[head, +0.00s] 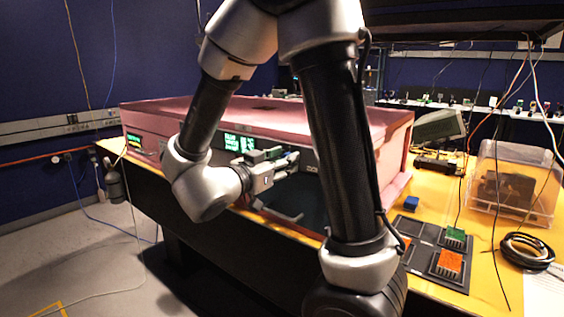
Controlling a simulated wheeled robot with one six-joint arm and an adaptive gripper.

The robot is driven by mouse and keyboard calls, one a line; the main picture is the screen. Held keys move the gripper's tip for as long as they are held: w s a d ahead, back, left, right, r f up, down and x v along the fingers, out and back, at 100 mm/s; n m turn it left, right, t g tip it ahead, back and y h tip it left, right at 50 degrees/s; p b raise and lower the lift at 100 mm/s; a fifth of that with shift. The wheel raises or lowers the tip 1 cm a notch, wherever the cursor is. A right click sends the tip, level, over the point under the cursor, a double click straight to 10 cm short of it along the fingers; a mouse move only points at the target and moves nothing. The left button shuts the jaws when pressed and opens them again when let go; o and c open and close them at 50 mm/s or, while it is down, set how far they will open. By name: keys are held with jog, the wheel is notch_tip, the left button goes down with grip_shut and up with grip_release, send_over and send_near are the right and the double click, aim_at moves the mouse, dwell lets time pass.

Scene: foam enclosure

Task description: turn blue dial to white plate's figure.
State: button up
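My gripper (288,163) is at the front of the pink foam enclosure (190,112), by the upper part of a dark opening (303,195). Its fingers are small and partly blend with the parts behind them, so I cannot tell whether they are open, shut or touching anything. I cannot make out a blue dial or a white plate with a figure. My own arm covers part of the enclosure's front and may hide them.
Green lit displays (240,142) sit on the enclosure's front. On the yellow table (400,185) are a small blue block (411,203), a dark tray (424,236) with green and orange pieces, a clear box (512,180) and a black cable coil (527,250). Open floor lies at left.

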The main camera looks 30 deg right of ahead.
grip_shut()
jog(key=shift+m, duration=0.3)
jog(key=shift+m, duration=3.9)
jog(key=shift+o, duration=2.1)
grip_release()
